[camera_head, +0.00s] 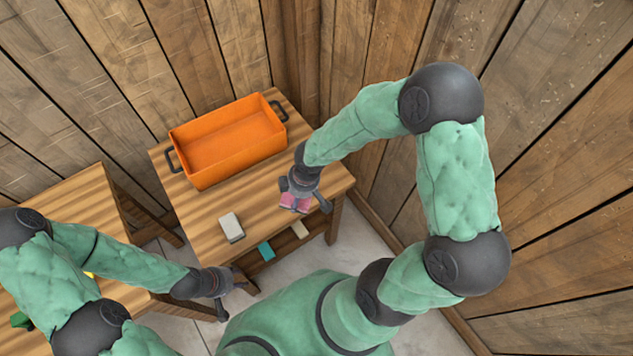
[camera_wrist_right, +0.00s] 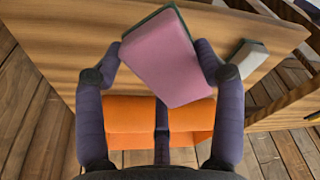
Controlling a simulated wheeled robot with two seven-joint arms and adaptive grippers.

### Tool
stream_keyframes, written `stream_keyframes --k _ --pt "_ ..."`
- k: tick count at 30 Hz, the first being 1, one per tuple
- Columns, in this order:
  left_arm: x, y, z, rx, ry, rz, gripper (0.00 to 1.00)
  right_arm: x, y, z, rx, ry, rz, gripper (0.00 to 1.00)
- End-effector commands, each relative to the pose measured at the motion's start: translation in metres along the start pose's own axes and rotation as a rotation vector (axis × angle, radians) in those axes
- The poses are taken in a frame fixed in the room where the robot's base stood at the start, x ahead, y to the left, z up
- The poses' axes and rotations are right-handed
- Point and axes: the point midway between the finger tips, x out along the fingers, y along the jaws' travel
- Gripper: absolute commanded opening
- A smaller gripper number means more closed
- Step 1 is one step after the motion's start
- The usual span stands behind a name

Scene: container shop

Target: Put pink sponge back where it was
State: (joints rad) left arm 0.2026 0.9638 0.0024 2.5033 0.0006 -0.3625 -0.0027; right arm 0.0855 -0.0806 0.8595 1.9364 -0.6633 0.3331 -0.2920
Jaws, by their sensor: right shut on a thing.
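The pink sponge (camera_head: 295,202) is held above the right part of the wooden table's top, near its front edge. My right gripper (camera_head: 303,199) is shut on it. In the right wrist view the sponge (camera_wrist_right: 165,58) sits tilted between the fingers of that gripper (camera_wrist_right: 165,65), pink face toward the camera, with a thin dark green layer along its edge. Whether it touches the table is unclear. My left gripper (camera_head: 232,294) is empty with fingers spread, in front of the table's left front corner.
An orange tray (camera_head: 228,140) with dark handles stands at the table's back. A light grey block (camera_head: 231,227) lies near the front edge. A teal piece (camera_head: 265,250) and a beige piece (camera_head: 299,229) show below that edge. Another wooden table (camera_head: 75,205) is at left. Plank walls enclose the corner.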

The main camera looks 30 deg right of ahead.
Motion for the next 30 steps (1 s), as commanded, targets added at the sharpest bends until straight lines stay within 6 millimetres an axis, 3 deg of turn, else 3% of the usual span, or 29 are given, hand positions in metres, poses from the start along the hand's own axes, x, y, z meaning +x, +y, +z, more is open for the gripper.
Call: stream_keyframes --k 6,11,23,30 --pt "-0.002 0.001 0.0 0.0 0.0 0.0 0.4 -0.031 0.002 0.042 -0.048 -0.151 -0.013 0.43" --pt "-0.001 0.0 0.0 0.0 0.0 0.0 0.4 -0.037 0.008 0.053 -0.06 -0.19 -0.017 0.43" --pt "0.011 -0.004 0.0 0.0 0.0 0.0 0.4 0.003 0.083 0.041 -0.059 -0.192 -0.018 0.43" --pt "0.021 -0.007 -0.001 0.0 0.0 0.0 0.4 0.042 0.116 0.039 -0.061 -0.192 -0.019 0.43"
